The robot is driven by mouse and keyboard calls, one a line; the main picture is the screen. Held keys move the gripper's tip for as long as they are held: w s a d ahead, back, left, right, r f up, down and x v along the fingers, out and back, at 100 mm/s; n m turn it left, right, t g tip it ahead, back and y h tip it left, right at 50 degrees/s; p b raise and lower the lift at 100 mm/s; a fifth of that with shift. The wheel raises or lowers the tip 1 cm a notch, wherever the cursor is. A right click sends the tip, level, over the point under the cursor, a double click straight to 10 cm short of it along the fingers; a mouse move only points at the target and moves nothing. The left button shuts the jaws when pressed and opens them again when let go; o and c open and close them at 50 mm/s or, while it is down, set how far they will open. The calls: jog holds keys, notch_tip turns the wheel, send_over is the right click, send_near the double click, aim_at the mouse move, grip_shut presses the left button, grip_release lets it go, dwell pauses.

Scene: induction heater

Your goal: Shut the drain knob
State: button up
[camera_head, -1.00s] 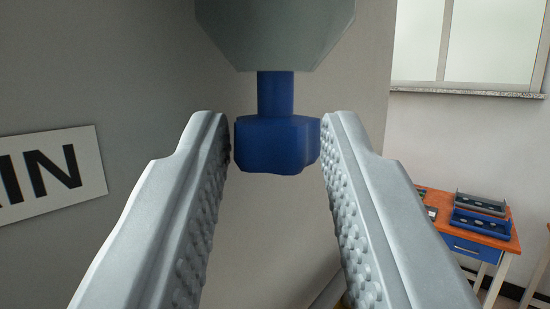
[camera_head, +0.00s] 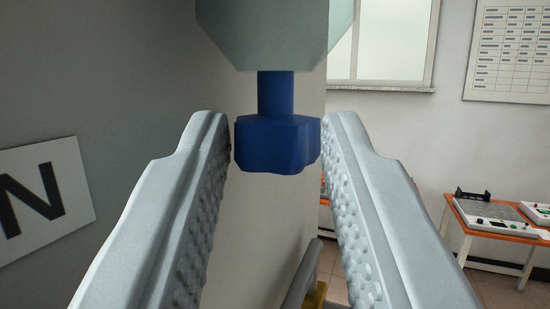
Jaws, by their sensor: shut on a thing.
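The drain knob (camera_head: 277,144) is blue with a lobed head, on a blue stem below a pale grey-green faceted fitting (camera_head: 276,32). My gripper (camera_head: 277,146) has one ridged grey finger on each side of the knob's head, and the fingers are shut on it near their tips. The far side of the knob is hidden. A white sign (camera_head: 45,200) with a black letter "N" shows on the grey panel at the left, its other letters out of frame.
A grey panel (camera_head: 110,90) stands close at the left and behind the knob. An orange-topped table (camera_head: 490,222) with devices is farther off at the right. A window (camera_head: 385,40) and a wall chart (camera_head: 510,50) are on the back wall. A grey pipe and a yellow part show low down.

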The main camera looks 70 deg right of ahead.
jog(key=o, duration=0.7)
jog(key=shift+a, duration=0.1)
jog(key=shift+s+a+f, duration=0.1)
jog(key=shift+a+f, duration=0.05)
jog(key=shift+a, duration=0.15)
jog(key=s+a, duration=0.5)
jog(key=a, duration=0.8)
jog(key=shift+s+f, duration=0.2)
jog(key=shift+f, duration=0.2)
jog(key=shift+o, duration=0.4)
